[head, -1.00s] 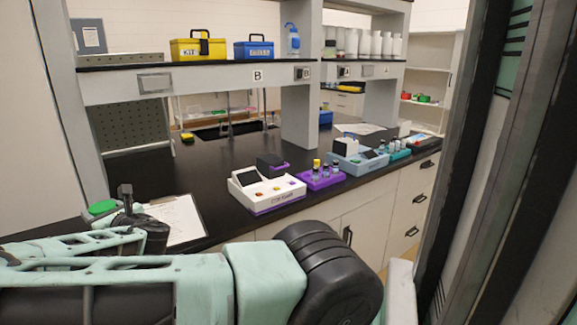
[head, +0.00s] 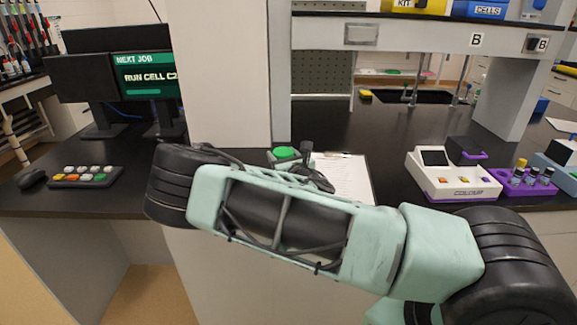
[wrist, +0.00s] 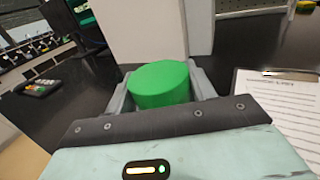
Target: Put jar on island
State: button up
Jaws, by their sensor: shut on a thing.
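The jar shows as a green round lid (wrist: 158,84) between the fingers of my gripper (wrist: 160,95) in the wrist view. My gripper is shut on it. In the head view, the green lid (head: 286,153) shows just above my arm, and the arm hides most of the gripper. The island is a black-topped bench (head: 390,140) with a raised shelf. The gripper and jar are over or near the dark top. I cannot tell whether the jar touches it.
A clipboard (head: 345,178) lies right of the gripper. A white instrument (head: 448,180) and a purple vial rack (head: 525,182) stand farther right. A white pillar (head: 228,75) rises behind the arm. Monitors (head: 150,80), a button panel (head: 85,176) and a mouse (head: 32,178) are at left.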

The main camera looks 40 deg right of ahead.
jog(key=shift+f+p, duration=0.35)
jog(key=shift+f, duration=1.9)
jog(key=o, duration=1.4)
jog(key=shift+f, duration=0.1)
jog(key=b+v, duration=0.3)
jog(key=v, duration=0.8)
jog(key=shift+s, duration=0.55)
